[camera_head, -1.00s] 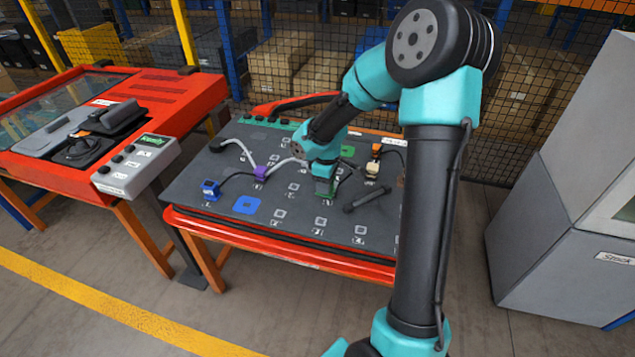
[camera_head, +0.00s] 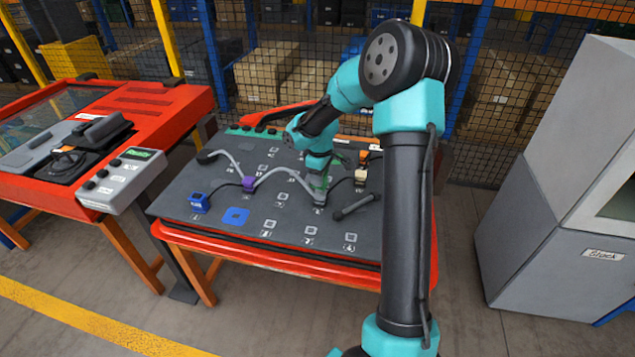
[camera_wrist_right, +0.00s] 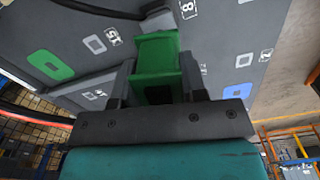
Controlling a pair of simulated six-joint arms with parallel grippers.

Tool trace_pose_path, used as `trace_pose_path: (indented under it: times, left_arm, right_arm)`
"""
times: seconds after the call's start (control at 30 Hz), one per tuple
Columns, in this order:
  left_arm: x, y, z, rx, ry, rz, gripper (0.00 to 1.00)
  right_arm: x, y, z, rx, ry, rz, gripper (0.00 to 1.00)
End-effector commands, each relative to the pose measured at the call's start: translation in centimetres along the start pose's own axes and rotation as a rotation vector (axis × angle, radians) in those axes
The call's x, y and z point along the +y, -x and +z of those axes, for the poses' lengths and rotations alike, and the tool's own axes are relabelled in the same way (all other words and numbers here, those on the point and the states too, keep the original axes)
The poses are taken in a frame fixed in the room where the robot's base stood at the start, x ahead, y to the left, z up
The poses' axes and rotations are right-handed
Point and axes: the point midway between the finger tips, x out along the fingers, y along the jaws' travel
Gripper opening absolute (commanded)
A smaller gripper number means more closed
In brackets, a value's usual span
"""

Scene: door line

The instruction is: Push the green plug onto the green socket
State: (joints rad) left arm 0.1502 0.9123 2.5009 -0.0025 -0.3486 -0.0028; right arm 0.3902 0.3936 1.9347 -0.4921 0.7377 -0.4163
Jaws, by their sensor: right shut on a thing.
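My right gripper (camera_head: 318,165) is over the middle of the dark board and is shut on the green plug (camera_wrist_right: 157,58). In the right wrist view, the plug sits between the two fingers, with its green body reaching beyond them. In the head view, my arm partly covers that area of the board. My left gripper does not show.
The board (camera_head: 190,222) carries a blue plug (camera_head: 199,203), a flat blue socket (camera_head: 236,216), a purple plug (camera_head: 249,183) with grey cable and several small numbered pads. A dark bar (camera_head: 356,207) lies right of the gripper. A red machine (camera_head: 150,105) stands left.

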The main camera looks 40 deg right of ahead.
Motion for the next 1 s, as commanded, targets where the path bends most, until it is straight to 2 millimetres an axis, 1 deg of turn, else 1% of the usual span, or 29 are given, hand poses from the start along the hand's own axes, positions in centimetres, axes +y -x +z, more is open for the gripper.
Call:
trace_pose_path:
  times: [0.2, 1.0]
  left_arm:
    - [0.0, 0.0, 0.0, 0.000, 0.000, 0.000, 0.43]
    - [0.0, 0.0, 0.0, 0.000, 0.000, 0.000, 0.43]
  right_arm:
    - [2.4, 0.0, -0.5, 0.000, -0.035, 0.001, 0.00]
    - [10.9, -0.1, -2.1, 0.001, -0.157, 0.001, 0.00]
